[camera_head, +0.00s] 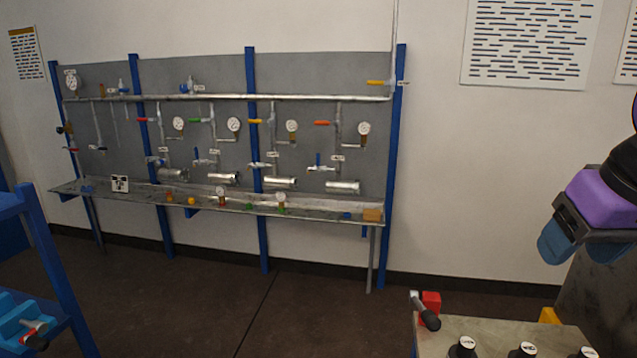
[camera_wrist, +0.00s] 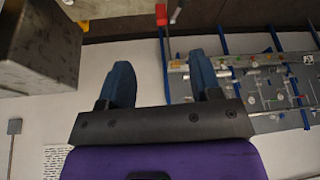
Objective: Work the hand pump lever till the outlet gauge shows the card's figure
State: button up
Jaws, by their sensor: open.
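My gripper (camera_wrist: 161,75) is open and empty, its two blue fingers spread apart in the wrist view. In the head view my gripper (camera_head: 562,240) hangs at the right edge, above a grey worktop. A black-gripped lever (camera_head: 429,317) stands at that worktop's left corner, apart from my gripper; I cannot tell whether it is the hand pump lever. Several round white gauges, one of them a gauge (camera_head: 364,129) at the right, sit on the wall rack; their readings are too small to read. I cannot make out the card with the figure.
The wall rack (camera_head: 325,70) has blue posts, pipes, coloured valve handles and a shelf (camera_head: 330,214). A red block (camera_head: 431,300) and several black knobs, one of them a knob (camera_head: 465,346), are on the near worktop (camera_head: 490,328). Dark floor (camera_head: 200,300) lies open between.

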jog(key=shift+s+d+t, duration=0.15)
jog(key=shift+s+t, duration=0.25)
jog(key=shift+s, duration=0.75)
